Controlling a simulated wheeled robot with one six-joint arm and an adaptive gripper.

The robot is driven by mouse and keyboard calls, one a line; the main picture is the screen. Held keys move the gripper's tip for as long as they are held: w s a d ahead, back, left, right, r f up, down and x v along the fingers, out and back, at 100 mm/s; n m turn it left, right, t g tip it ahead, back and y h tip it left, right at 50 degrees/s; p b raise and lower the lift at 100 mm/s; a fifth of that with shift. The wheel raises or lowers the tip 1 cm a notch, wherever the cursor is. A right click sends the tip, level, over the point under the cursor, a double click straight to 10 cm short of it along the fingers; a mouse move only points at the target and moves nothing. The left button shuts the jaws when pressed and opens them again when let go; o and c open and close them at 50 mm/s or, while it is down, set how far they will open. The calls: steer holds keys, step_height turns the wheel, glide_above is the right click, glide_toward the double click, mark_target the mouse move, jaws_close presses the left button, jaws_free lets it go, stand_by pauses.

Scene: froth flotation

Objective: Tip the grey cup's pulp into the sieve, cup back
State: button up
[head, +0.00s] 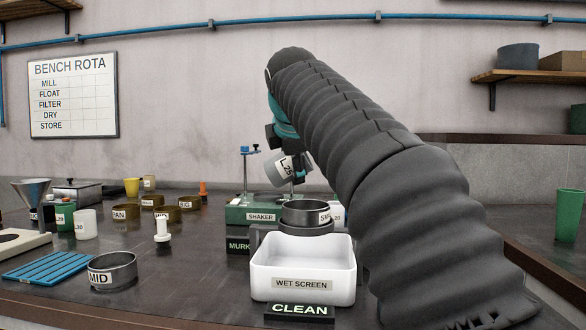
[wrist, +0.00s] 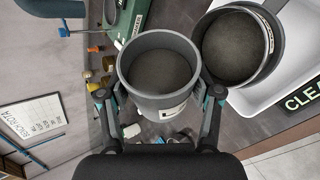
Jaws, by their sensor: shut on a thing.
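The grey cup (head: 289,169), with a label only partly readable, is held in the air by my gripper (head: 288,148) and tilted in the head view. In the wrist view my gripper (wrist: 159,98) has a finger on each side of the cup (wrist: 160,103), and dark grey pulp shows inside it. The sieve (head: 306,212) sits on the white wet screen tub (head: 302,262), below and slightly right of the cup. In the wrist view the sieve (wrist: 240,42) is beside the cup's rim. Its inside is dark; I cannot tell mesh from pulp.
A green shaker (head: 250,213) with upright posts stands behind the sieve. A dark MID pan (head: 112,270), a blue rack (head: 48,267) and several small pans and cups are on the left. A green cup (head: 568,215) is at the far right. Bench between MID pan and tub is mostly clear.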

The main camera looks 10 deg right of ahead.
steer(key=shift+d+m+y+b, duration=0.1)
steer(key=shift+m+y+b, duration=0.3)
steer(key=shift+y+b, duration=0.15)
steer(key=shift+s+d+r+m+t+y+b, duration=0.1)
steer(key=shift+d+r+m+t+y+b, duration=0.2)
steer(key=shift+m+t+y+b, duration=0.25)
steer(key=shift+s+d+r+m+t+y+b, duration=0.1)
steer(key=shift+d+r+m+t+y+b, duration=0.15)
steer(key=shift+m+y, duration=0.35)
steer(key=shift+d+r+m+t+y+b, duration=0.15)
steer(key=shift+r+m+t+y+b, duration=0.25)
steer(key=shift+y+b, duration=0.25)
stand_by(1.5)
